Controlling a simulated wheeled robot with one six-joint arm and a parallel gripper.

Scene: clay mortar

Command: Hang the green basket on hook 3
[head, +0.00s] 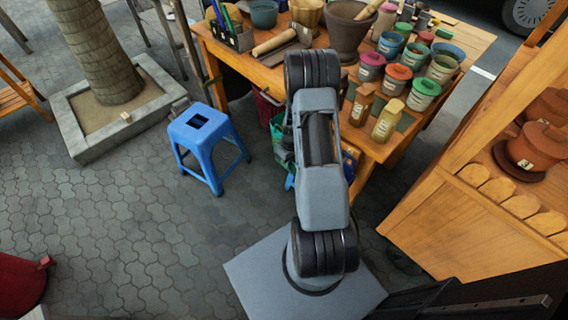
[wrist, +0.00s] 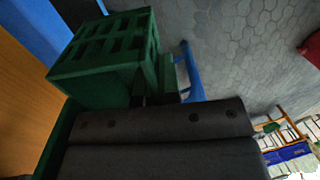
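The green basket (wrist: 98,52), with slots in its side, shows at the upper left of the wrist view, just beyond the dark body of my gripper (wrist: 150,98). More green shows beside and below it. My gripper's fingertips are mostly hidden against the basket's edge, so I cannot tell whether they grip it. In the head view, a small green part (head: 278,133) shows low beside the table, mostly behind my arm; my gripper is hidden there. I cannot make out hook 3 in either view.
A wooden table (head: 268,76) holds jars, bottles and a mortar (head: 347,30). A blue stool (head: 205,140) stands left of my arm. A wooden stand (head: 450,225) with clay pots is at the right. A tree planter (head: 85,150) is at the left. Paving between is clear.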

